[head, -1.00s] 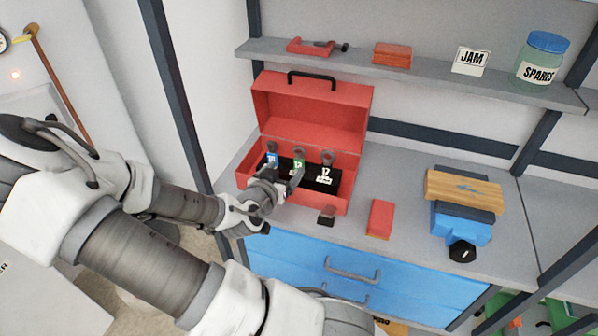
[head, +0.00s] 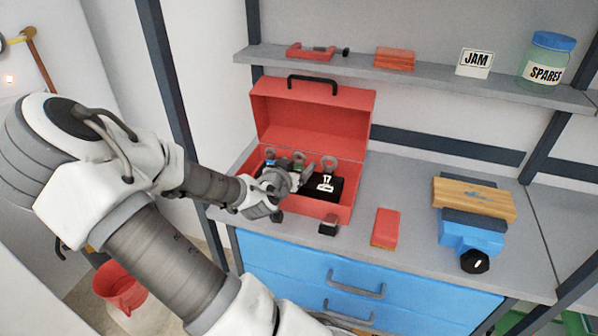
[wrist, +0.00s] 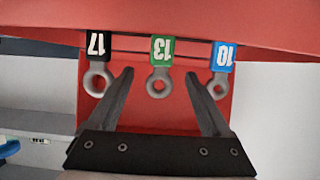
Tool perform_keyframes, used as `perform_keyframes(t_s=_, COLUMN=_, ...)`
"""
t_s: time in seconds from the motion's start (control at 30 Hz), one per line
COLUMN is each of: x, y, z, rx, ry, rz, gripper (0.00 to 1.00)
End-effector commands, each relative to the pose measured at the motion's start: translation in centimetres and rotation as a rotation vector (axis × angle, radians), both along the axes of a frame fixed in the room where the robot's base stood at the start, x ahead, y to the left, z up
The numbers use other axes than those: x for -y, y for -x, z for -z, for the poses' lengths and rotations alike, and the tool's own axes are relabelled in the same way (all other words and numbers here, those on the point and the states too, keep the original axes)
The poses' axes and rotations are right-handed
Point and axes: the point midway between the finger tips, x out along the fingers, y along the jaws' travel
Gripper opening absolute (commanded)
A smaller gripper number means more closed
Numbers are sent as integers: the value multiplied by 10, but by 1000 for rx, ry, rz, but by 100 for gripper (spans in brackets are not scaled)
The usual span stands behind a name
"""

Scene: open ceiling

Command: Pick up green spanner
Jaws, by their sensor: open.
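The green spanner (wrist: 160,55), marked 13, stands in the red toolbox between two others, its grey ring end showing. In the wrist view it sits centred between and beyond my open fingers (wrist: 158,100), with nothing held. In the head view my gripper (head: 292,176) is at the front of the toolbox and hides most of the green spanner; its ring (head: 299,157) shows just above. The black spanner (wrist: 97,60), marked 17, and the blue spanner (wrist: 221,62), marked 10, stand on either side of it.
The open red toolbox (head: 333,209) stands on the grey worktop (head: 408,250), its lid raised behind. A shelf (head: 430,80) runs above.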

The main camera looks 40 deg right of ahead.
Motion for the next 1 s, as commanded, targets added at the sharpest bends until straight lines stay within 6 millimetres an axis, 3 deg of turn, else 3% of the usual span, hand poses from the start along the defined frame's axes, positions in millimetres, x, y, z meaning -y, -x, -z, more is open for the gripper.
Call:
perform_keyframes(t_s=0.2, x=22, y=-11, z=7, rx=-1, ry=1, rz=2, gripper=82)
perform_keyframes(t_s=0.5, x=24, y=-13, z=7, rx=-1, ry=-1, rz=1, gripper=81)
perform_keyframes(t_s=0.93, x=24, y=-13, z=7, rx=0, ry=0, rz=1, gripper=3)
perform_keyframes(t_s=1.0, x=24, y=-13, z=7, rx=0, ry=0, rz=1, gripper=0)
